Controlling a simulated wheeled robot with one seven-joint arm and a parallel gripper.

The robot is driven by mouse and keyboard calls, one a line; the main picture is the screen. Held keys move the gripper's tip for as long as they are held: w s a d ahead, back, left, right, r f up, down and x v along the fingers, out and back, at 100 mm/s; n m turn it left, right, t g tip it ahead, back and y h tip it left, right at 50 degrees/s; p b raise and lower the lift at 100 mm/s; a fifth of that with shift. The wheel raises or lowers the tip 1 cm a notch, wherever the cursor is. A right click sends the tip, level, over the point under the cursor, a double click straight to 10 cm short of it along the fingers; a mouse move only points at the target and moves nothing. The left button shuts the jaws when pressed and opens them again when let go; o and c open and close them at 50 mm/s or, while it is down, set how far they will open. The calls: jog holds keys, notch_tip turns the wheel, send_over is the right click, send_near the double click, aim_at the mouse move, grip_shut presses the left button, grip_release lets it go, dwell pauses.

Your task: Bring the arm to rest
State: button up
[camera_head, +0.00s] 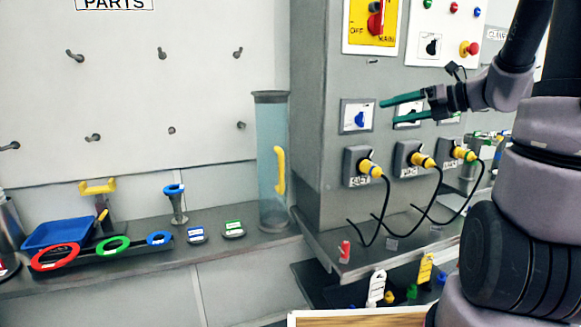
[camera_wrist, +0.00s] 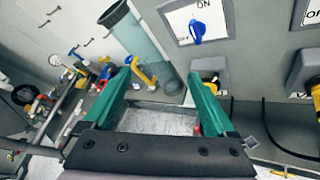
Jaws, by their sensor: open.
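My gripper (camera_head: 384,113) has green fingers and is raised in front of the grey cabinet's panel, pointing left in the head view. In the wrist view the two green fingers (camera_wrist: 152,85) stand well apart with nothing between them. My arm comes in from the right side of the head view. The gripper appears near a blue switch (camera_head: 360,118) on a white plate, which also shows in the wrist view (camera_wrist: 197,30). I cannot tell the exact distance between them.
A clear cylinder (camera_head: 270,190) with a yellow handle stands left of the cabinet. Yellow plugs with black cables (camera_head: 371,168) stick out below the switches. The shelf holds a blue tray (camera_head: 60,232) and red, green and blue rings. A wooden surface (camera_head: 360,321) lies at the bottom.

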jog(key=s+a+n+g+h, duration=0.2)
jog(key=s+a+n+g, duration=0.1)
jog(key=s+a+n, duration=0.45)
jog(key=s+d+r+n+h, duration=0.1)
jog(key=s+n, duration=0.4)
jog(key=n, duration=0.5)
jog(key=s+d+r+n+t+h, duration=0.1)
jog(key=s+n+h, duration=0.4)
jog(key=n, duration=0.6)
jog(key=shift+s+d+r+h, duration=0.3)
jog(key=shift+d+r+h, duration=0.25)
jog(key=shift+d, duration=0.55)
